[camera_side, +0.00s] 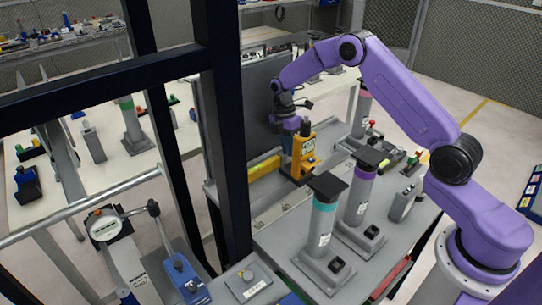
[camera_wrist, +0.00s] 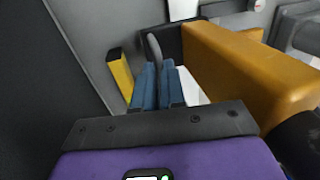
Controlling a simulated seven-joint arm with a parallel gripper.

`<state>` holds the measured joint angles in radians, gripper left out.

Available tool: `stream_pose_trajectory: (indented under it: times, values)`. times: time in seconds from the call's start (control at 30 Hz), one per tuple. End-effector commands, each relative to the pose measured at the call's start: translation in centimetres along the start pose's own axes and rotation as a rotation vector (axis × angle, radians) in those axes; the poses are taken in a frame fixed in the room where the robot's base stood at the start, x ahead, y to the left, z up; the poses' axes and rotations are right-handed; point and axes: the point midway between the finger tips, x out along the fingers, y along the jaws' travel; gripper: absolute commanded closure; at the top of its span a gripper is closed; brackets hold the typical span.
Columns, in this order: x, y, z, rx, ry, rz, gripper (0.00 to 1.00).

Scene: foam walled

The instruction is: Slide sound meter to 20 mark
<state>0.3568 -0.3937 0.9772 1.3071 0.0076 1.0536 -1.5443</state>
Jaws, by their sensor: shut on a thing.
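The sound meter (camera_side: 303,150) is an orange upright box with a dark top, standing on the grey bench beside a tall grey panel. In the wrist view its orange body (camera_wrist: 245,65) fills the right side. My gripper (camera_side: 304,128) is at its upper part. In the wrist view my blue fingers (camera_wrist: 158,88) are close together around a thin grey part beside the orange body, and the exact contact is partly hidden. A yellow bar (camera_side: 264,168) lies just left of the meter; its end (camera_wrist: 120,75) shows in the wrist view. I cannot read a 20 mark.
Two grey cylinders on stands, one with a teal band (camera_side: 321,222) and one with a purple band (camera_side: 361,190), stand in front of the meter. The grey panel (camera_side: 252,105) rises behind it. A dark frame post (camera_side: 225,130) stands at the left.

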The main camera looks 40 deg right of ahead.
Motion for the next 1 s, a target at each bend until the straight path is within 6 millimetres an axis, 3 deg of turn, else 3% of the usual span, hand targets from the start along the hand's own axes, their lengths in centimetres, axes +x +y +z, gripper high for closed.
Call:
stream_pose_trajectory:
  times: [0.03, 0.2, 0.4, 0.9, 0.93, 1.0]
  values:
    - [-0.1, -0.1, 1.7, 0.007, 0.000, -0.003, 1.00]
    - [-0.1, -0.1, 5.5, 0.006, 0.000, -0.001, 1.00]
    - [0.0, -0.1, 8.3, 0.003, -0.001, -0.003, 1.00]
    - [-0.1, -0.1, 9.2, 0.001, -0.002, -0.002, 1.00]
    - [-0.1, -0.1, 9.2, 0.001, -0.002, -0.002, 0.80]
    - [-0.1, -0.1, 9.1, 0.001, -0.001, -0.001, 0.64]
